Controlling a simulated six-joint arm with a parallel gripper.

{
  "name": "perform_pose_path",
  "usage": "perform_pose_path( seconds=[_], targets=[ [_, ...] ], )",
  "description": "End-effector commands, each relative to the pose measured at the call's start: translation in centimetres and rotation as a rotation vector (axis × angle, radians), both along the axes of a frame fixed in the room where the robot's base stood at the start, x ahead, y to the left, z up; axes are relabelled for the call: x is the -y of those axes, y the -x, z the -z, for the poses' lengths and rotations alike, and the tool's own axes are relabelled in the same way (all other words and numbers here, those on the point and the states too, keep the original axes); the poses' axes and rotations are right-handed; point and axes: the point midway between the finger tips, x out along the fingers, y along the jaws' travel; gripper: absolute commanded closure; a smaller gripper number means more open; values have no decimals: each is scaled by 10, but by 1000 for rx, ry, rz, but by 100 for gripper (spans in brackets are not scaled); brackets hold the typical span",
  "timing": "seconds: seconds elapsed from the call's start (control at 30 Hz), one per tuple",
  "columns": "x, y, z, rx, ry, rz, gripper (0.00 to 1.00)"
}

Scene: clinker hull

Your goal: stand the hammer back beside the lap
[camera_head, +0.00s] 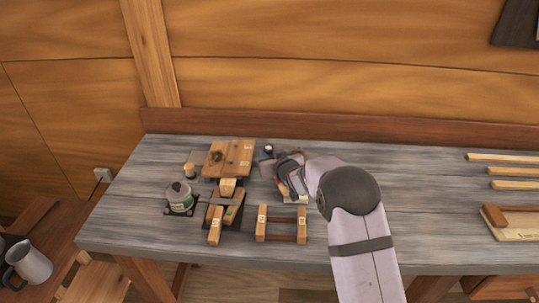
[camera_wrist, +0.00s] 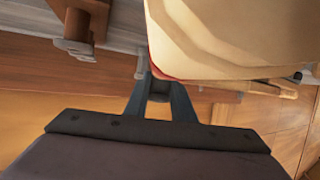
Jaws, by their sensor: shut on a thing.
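The lap (camera_head: 230,158), two overlapping brown boards with a dark spot, lies toward the back of the grey bench. My gripper (camera_head: 271,167) is just right of it, low over the bench. In the wrist view its two dark fingers (camera_wrist: 160,88) are shut on a small grey thing, which I take to be the hammer. A dark head with a pale round face, seemingly the hammer (camera_head: 268,149), shows at the fingertips, close to the boards' right edge. Its handle is mostly hidden by my gripper, and I cannot tell whether it touches the bench.
A wooden clamp (camera_head: 227,197) stands in front of the boards, with a lidded pot (camera_head: 180,197) left of it. A small wooden frame (camera_head: 282,224) lies in front of my gripper. Several wood strips (camera_head: 510,171) lie far right.

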Motion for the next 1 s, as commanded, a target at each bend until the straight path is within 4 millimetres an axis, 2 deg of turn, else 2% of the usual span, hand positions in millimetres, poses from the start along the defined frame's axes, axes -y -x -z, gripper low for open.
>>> perform_pose_path(
  seconds=[0.07, 0.1, 0.17, 0.63, 0.83, 1.0],
  targets=[
    [0, -1, 0, 6, -3, 0, 100],
    [0, 0, 3, 0, 0, 0, 73],
    [0, 0, 2, 0, 0, 0, 59],
    [1, 1, -1, -1, 0, 0, 59],
    [7, 15, -7, 1, 0, 0, 59],
    [15, 36, -16, 2, 0, 1, 59]
  ],
)
